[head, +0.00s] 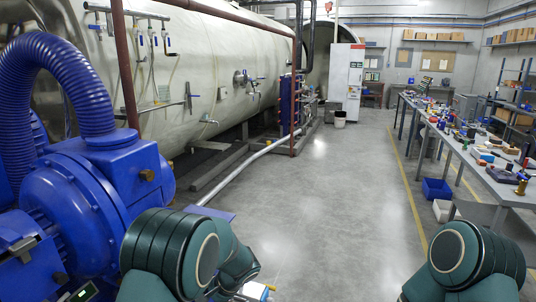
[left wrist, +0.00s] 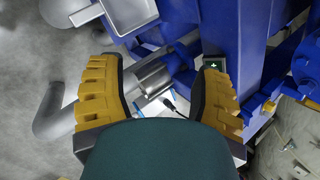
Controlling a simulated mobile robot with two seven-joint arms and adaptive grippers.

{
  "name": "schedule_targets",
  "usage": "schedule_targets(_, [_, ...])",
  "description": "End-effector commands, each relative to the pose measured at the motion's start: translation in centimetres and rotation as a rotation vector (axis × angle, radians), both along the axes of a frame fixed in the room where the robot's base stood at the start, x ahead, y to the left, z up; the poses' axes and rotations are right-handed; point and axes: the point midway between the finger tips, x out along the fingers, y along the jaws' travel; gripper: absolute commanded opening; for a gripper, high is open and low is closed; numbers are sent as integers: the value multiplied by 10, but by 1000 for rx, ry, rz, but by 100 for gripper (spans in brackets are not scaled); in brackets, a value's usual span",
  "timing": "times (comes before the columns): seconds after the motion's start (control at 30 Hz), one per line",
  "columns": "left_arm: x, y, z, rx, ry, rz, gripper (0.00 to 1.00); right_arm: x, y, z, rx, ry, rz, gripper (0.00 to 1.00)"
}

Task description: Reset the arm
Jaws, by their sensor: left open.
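My left arm (head: 190,255) comes in at the bottom of the head view, bent, with its dark green links in front of the blue machine. In the left wrist view my left gripper (left wrist: 157,88) is open, its two yellow ribbed fingers wide apart. A silver cylindrical fitting (left wrist: 152,77) shows between the fingers, beyond them; I see no contact with it. My right arm (head: 480,262) is at the bottom right of the head view. The right gripper is out of view.
A large blue machine with a ribbed hose (head: 50,75) stands close at the left. A long pale tank (head: 190,70) runs behind it. A cluttered workbench (head: 500,188) lines the right side, with a blue bin (head: 437,188) below. The grey floor (head: 320,190) between is clear.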

Motion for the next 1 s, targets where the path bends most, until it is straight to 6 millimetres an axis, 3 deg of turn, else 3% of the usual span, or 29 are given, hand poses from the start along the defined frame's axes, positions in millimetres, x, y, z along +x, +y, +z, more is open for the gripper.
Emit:
schedule_targets(0.03, [-22, 1, -35, -90, 39, 37, 65, -1, 1, -8, 1, 1, 3, 0])
schedule_targets(0.1, [-51, -5, -74, -225, 74, 95, 65, -2, 1, -14, 2, 4, 6, 0])
schedule_targets(0.2, [-98, -20, -123, -432, 105, 216, 65, -4, 1, -24, 2, 8, 10, 0])
schedule_targets(0.33, [-159, -43, -166, -682, 96, 433, 65, -6, 2, -39, 3, 14, 14, 0])
schedule_targets(0.5, [-213, -59, -186, -876, 16, 719, 65, -9, 2, -53, 4, 19, 20, 0])
schedule_targets(0.6, [-232, -60, -189, -923, -36, 839, 65, -10, 3, -59, 5, 21, 22, 0])
schedule_targets(0.77, [-246, -58, -189, -944, -85, 935, 65, -11, 3, -62, 6, 23, 24, 0])
schedule_targets(0.97, [-247, -58, -187, -946, -94, 945, 65, -11, 3, -61, 6, 23, 24, 0])
schedule_targets(1.0, [-247, -58, -187, -946, -93, 945, 58, -11, 3, -61, 6, 23, 24, 0])
